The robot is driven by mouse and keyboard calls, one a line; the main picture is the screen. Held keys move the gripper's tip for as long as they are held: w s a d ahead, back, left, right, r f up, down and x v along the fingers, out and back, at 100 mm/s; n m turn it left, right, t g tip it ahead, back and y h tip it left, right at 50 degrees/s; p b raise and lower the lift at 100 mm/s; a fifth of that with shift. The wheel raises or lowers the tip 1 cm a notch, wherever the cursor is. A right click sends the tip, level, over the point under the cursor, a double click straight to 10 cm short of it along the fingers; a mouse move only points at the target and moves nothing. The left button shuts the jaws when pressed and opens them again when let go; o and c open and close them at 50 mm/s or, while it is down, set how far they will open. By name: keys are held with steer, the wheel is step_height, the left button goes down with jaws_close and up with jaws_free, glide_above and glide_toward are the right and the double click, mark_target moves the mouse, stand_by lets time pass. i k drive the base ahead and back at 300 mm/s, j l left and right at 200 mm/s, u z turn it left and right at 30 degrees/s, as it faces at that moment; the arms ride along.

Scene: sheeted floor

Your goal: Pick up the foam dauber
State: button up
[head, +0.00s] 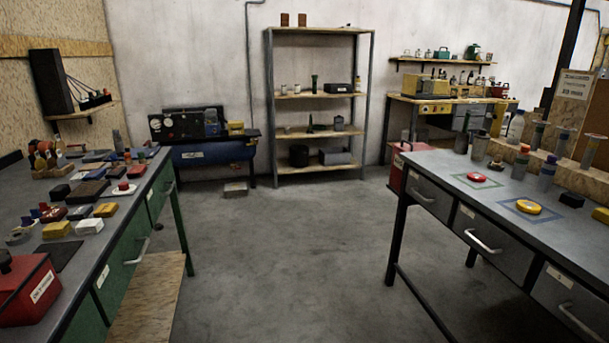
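I cannot tell for certain which object is the foam dauber. The left workbench (62,253) holds many small items, among them a dark block with a red knob (123,187) and several small pieces with blue or red tops. The right workbench (430,163) holds a red round piece (476,177) inside a green square outline, a yellow round piece (528,207) inside a blue square outline, and several grey cylinders, one of them with a red top (522,161). All are small in the head view. My gripper is not in view.
The concrete floor (275,265) between the benches is clear. A metal shelf (318,103) stands at the back wall, with a blue tank (213,152) left of it. A red box (28,290) sits at the left bench's near end. A red cabinet (399,166) stands beside the right bench.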

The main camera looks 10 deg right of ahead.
mark_target(497, 158)
steer(key=i, duration=1.8)
steer(key=i+z, duration=0.45)
steer(key=i+j+z, duration=0.2)
steer(key=z, duration=0.2)
steer(key=i+j+z, duration=0.3)
steer(key=i+z, duration=0.15)
